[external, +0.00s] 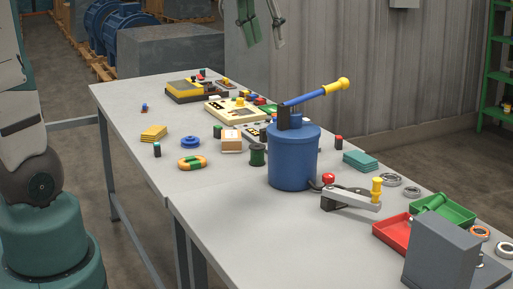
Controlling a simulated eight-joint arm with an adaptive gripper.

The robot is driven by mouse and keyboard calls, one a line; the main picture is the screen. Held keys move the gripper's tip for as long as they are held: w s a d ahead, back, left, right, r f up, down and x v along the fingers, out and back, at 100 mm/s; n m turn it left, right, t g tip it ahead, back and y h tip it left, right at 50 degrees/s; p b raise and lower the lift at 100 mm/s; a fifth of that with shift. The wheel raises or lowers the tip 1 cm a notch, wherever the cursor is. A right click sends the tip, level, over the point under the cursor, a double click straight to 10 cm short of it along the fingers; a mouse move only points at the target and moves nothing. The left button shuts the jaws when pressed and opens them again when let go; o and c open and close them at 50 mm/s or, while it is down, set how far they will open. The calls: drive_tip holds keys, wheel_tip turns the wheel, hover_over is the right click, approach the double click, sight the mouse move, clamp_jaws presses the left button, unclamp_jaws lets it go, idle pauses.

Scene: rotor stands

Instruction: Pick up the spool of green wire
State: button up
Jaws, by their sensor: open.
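The spool of green wire (258,155) is a small dark green spool with wider ends. It stands upright on the grey table, just left of the large blue canister and right of a small tan-and-white box. My gripper (265,40) shows at the top of the external view, high above the table. Its two fingers are apart, with nothing between them. The spool is in plain view and apart from my gripper.
The blue canister (291,160) with its raised yellow-tipped lever (318,94) stands close beside the spool. The box (231,142) and an orange-green coil (192,163) lie to its left. Control boxes (235,110) stand behind. The table's front left is mostly clear.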

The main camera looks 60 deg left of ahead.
drive_tip(key=w+a+f+n+g, duration=0.25)
drive_tip(key=w+a, duration=0.45)
drive_tip(key=a, duration=0.6)
drive_tip(key=n+h, duration=0.1)
hover_over(257, 146)
drive_tip(key=shift+g, duration=0.25)
wheel_tip(257, 146, down, 33)
drive_tip(key=shift+r+p, duration=0.1)
drive_tip(key=shift+p, duration=0.25)
drive_tip(key=shift+f, duration=0.2)
drive_tip(key=shift+f, duration=0.15)
drive_tip(key=shift+f, duration=1.15)
drive_tip(key=shift+f, duration=0.1)
drive_tip(key=shift+f, duration=2.5)
